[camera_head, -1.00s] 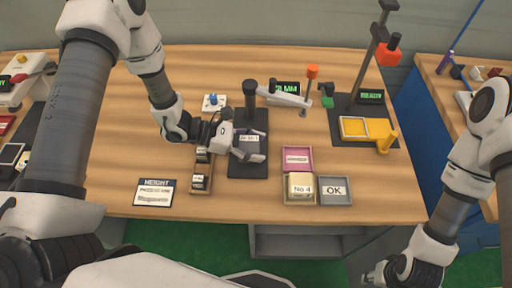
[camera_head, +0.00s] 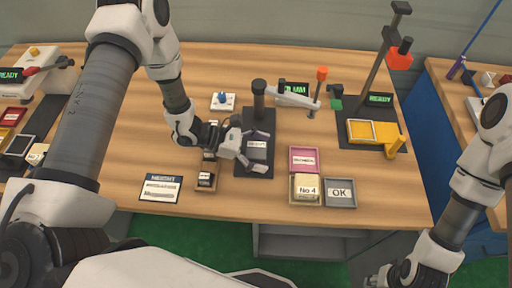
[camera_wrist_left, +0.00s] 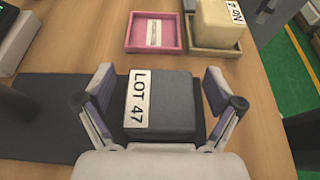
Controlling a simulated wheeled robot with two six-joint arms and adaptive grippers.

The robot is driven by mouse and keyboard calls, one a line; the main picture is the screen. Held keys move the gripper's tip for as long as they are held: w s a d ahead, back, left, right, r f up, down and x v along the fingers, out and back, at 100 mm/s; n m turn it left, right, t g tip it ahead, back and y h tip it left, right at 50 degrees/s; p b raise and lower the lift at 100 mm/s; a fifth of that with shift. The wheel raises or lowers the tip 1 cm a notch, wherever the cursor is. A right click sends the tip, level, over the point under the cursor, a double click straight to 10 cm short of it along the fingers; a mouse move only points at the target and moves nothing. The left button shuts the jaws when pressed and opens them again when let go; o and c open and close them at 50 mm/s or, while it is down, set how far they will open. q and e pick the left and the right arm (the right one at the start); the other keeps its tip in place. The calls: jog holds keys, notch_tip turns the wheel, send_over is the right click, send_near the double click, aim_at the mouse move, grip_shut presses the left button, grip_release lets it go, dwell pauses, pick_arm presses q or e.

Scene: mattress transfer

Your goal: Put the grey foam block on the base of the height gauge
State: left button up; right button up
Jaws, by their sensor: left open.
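The grey foam block (camera_head: 257,148) with a white LOT 47 label lies flat on the dark base plate (camera_head: 262,122) of the height gauge, in front of its black post (camera_head: 259,98). My left gripper (camera_head: 266,152) is open, with its fingers on either side of the block. In the left wrist view the block (camera_wrist_left: 172,108) sits between the spread fingers of the left gripper (camera_wrist_left: 160,88), with a gap on both sides. The dark base (camera_wrist_left: 50,122) shows under and beside it. My right gripper (camera_head: 378,281) is at the bottom edge of the head view, partly cut off.
A wooden rack (camera_head: 204,185) with labelled blocks stands left of the base. A pink tray (camera_head: 304,169), a No 4 block (camera_head: 306,186) and a grey OK tray (camera_head: 340,203) are to the right. A second station with yellow trays (camera_head: 372,141) stands at the far right of the table.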

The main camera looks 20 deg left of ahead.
pick_arm(q)
jog(key=shift+a+r, duration=0.25)
jog(key=shift+a, duration=0.05)
jog(key=v, duration=1)
jog(key=shift+s+a+r, duration=0.1)
jog(key=shift+a+r, duration=0.1)
jog(key=shift+s+a+r, duration=0.1)
jog(key=shift+s+a, duration=0.05)
jog(key=shift+a, duration=0.25)
